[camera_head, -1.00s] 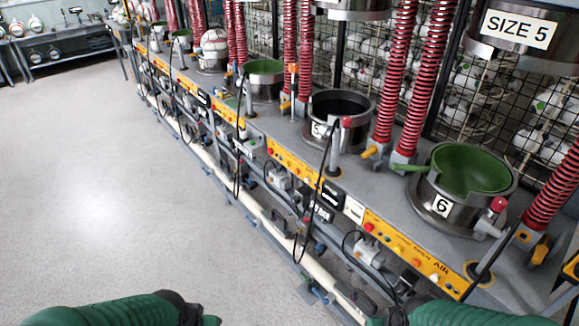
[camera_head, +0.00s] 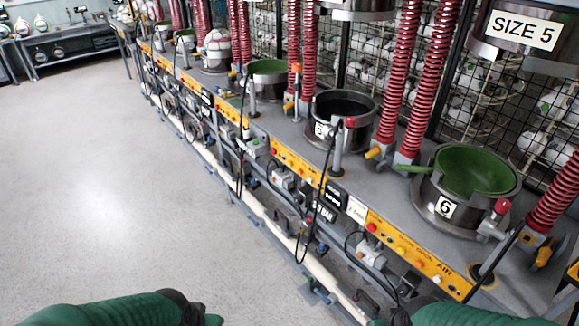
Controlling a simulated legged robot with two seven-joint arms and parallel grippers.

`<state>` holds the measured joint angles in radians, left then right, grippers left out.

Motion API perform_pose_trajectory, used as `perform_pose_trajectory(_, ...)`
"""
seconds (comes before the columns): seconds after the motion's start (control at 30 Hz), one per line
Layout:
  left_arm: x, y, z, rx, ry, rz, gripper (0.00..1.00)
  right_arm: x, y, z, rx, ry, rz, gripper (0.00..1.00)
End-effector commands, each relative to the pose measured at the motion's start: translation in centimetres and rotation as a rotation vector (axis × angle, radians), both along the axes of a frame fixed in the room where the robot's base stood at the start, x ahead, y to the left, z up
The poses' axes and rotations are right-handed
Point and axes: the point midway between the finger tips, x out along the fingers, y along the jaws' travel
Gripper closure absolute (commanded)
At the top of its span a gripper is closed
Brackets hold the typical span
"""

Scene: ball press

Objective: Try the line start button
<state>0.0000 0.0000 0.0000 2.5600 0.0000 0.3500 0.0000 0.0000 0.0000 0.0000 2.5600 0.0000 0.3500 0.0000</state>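A yellow control panel (camera_head: 420,262) labelled AIR runs along the front of the press bench below station 6, with a red button (camera_head: 371,227) at its left end and several yellow and orange-red buttons. A second yellow panel (camera_head: 295,167) with small buttons sits farther left. I cannot read which button is the line start. My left arm shows at the bottom left and my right arm at the bottom right, both green with dark joints. Neither gripper's fingers show, and both arms are well short of the panels.
The green mould of station 6 (camera_head: 470,172) and the dark open mould (camera_head: 343,108) stand on the bench (camera_head: 392,187). Red coiled hoses (camera_head: 428,75) rise behind. A black cable (camera_head: 322,190) hangs over the bench front. Pale floor (camera_head: 110,180) at left is clear.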

Motion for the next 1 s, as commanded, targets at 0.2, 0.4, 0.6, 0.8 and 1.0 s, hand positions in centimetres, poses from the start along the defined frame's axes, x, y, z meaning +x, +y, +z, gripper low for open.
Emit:
perform_pose_trajectory(0.2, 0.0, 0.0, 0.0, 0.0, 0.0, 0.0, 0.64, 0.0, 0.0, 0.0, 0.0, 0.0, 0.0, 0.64)
perform_pose_trajectory(0.4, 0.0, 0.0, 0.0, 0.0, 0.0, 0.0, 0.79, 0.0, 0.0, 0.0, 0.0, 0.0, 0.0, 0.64)
perform_pose_trajectory(0.6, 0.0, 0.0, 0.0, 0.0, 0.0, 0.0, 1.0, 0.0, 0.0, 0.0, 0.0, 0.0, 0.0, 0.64)
perform_pose_trajectory(0.8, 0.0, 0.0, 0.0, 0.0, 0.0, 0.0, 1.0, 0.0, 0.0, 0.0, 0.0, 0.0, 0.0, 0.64)
perform_pose_trajectory(1.0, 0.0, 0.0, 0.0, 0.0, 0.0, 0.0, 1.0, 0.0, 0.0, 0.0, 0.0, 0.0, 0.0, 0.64)
